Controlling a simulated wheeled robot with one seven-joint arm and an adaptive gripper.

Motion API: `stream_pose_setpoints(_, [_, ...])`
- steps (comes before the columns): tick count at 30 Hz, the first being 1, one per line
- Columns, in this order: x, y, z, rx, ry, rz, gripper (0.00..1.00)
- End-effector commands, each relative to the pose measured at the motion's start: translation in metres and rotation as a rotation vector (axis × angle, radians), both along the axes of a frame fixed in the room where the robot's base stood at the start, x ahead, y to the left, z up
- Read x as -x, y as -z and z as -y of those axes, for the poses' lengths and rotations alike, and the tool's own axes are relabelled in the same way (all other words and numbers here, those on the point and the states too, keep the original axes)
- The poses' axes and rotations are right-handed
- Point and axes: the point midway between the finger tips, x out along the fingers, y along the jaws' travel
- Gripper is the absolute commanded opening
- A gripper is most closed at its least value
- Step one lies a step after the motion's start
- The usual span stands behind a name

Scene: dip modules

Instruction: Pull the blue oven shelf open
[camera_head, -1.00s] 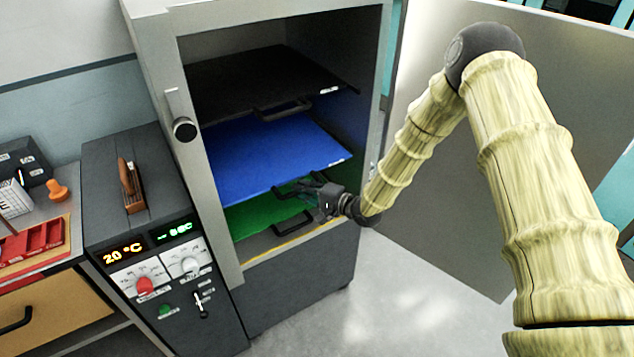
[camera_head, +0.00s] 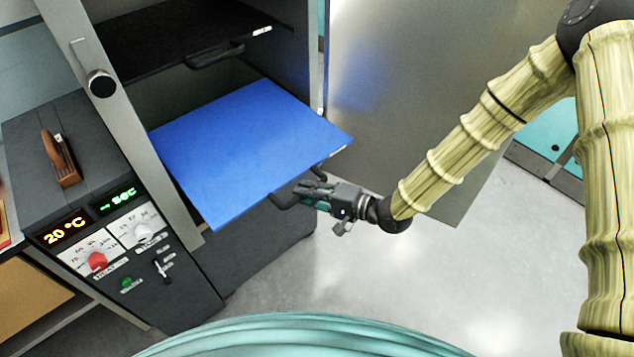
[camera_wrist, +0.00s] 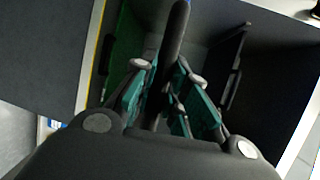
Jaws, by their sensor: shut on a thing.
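The blue oven shelf (camera_head: 250,145) sticks out well past the oven's front in the head view, lying flat. Its dark handle (camera_head: 284,201) is at the front edge, partly hidden by my gripper (camera_head: 312,190). My gripper is shut on that handle, coming from the right. In the wrist view the dark handle bar (camera_wrist: 172,45) runs between the teal fingers of my gripper (camera_wrist: 167,85).
The black shelf (camera_head: 175,45) sits above, inside the oven. The oven door (camera_head: 420,90) stands wide open at the right, behind my arm. A control box (camera_head: 110,230) stands at the left. Clear floor (camera_head: 330,270) lies in front.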

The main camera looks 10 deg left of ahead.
Motion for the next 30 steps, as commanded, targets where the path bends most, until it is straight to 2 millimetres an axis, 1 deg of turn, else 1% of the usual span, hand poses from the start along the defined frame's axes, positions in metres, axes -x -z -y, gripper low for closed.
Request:
stream_pose_setpoints(4, [0.0061, 0.0004, -0.0017, 0.001, -0.012, -0.001, 0.00])
stream_pose_setpoints(14, [0.0065, 0.0004, -0.0014, 0.001, -0.013, -0.002, 0.00])
stream_pose_setpoints(15, [0.0064, 0.0003, -0.0013, 0.001, -0.012, -0.001, 0.22])
stream_pose_setpoints(18, [0.0062, 0.0003, -0.0010, 0.001, -0.012, -0.001, 0.37])
stream_pose_setpoints(26, [0.0055, 0.0001, -0.0004, 0.000, -0.010, -0.001, 0.37])
stream_pose_setpoints(30, [0.0060, -0.0009, 0.0042, 0.000, -0.009, -0.001, 0.37])
